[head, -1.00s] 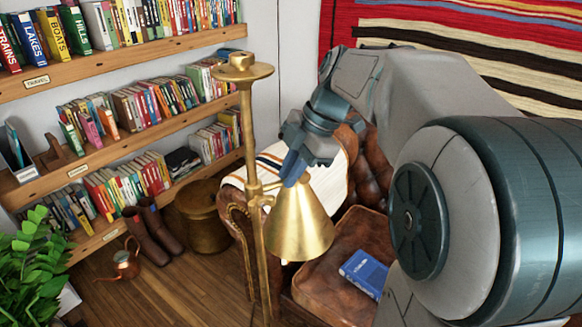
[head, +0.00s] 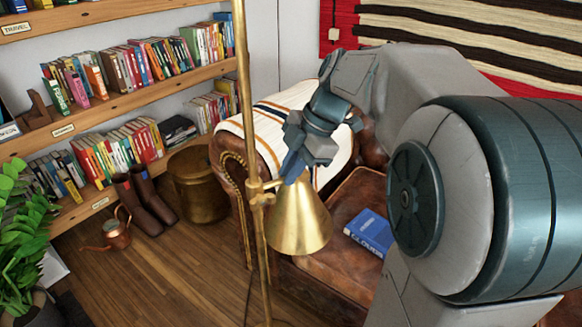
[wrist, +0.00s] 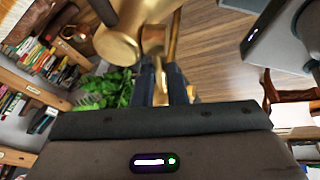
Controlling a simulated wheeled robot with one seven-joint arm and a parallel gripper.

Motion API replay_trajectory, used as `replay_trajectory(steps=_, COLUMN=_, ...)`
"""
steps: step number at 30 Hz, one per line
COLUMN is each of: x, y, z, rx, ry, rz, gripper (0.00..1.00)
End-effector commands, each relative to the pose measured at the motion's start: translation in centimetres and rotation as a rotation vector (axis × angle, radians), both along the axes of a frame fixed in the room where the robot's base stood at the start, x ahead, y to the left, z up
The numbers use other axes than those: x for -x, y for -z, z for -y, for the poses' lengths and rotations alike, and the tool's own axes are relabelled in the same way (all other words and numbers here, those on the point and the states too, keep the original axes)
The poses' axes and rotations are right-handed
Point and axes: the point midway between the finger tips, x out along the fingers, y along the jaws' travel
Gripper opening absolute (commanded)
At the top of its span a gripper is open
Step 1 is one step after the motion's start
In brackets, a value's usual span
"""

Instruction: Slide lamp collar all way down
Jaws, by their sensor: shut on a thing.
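The brass floor lamp has an upright pole (head: 243,90) that leaves the head view at top and bottom. Its collar (head: 258,192) sits around the pole, with bare pole above and below. A short arm joins the collar to the cone shade (head: 299,220) on the right. My gripper (head: 291,172) is at the top of the shade, right of the pole. In the wrist view, its dark blue fingers (wrist: 160,88) are shut on a brass part joined to the collar. The exact grip is partly hidden. The shade also shows in the wrist view (wrist: 118,38).
A leather armchair (head: 335,265) with a striped blanket (head: 275,122) and a blue book (head: 367,231) stands behind the lamp. Bookshelves (head: 150,95), boots (head: 140,205), a brass drum (head: 200,185), a copper can (head: 117,235) and a plant (head: 20,230) are left. Wood floor is open between.

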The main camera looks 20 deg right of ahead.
Motion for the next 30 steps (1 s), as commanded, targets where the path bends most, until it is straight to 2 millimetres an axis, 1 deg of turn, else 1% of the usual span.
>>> replay_trajectory(steps=1, x=0.1, y=0.5, z=0.0, rx=0.002, ry=0.0, rz=-0.005, gripper=0.0)
replay_trajectory(steps=10, x=0.1, y=0.7, z=0.0, rx=0.002, ry=-0.001, rz=-0.011, gripper=0.0)
replay_trajectory(steps=11, x=0.1, y=0.7, z=0.0, rx=0.002, ry=-0.002, rz=-0.012, gripper=0.15)
replay_trajectory(steps=12, x=0.1, y=0.7, z=0.0, rx=0.002, ry=-0.001, rz=-0.012, gripper=0.26)
replay_trajectory(steps=13, x=0.1, y=0.7, z=0.0, rx=0.002, ry=-0.002, rz=-0.012, gripper=0.34)
replay_trajectory(steps=23, x=0.1, y=0.2, z=0.1, rx=0.002, ry=0.0, rz=-0.005, gripper=0.34)
replay_trajectory(steps=26, x=0.2, y=-0.8, z=0.5, rx=0.001, ry=0.0, rz=-0.004, gripper=0.34)
replay_trajectory(steps=30, x=0.4, y=-3.3, z=1.6, rx=0.002, ry=0.002, rz=-0.001, gripper=0.34)
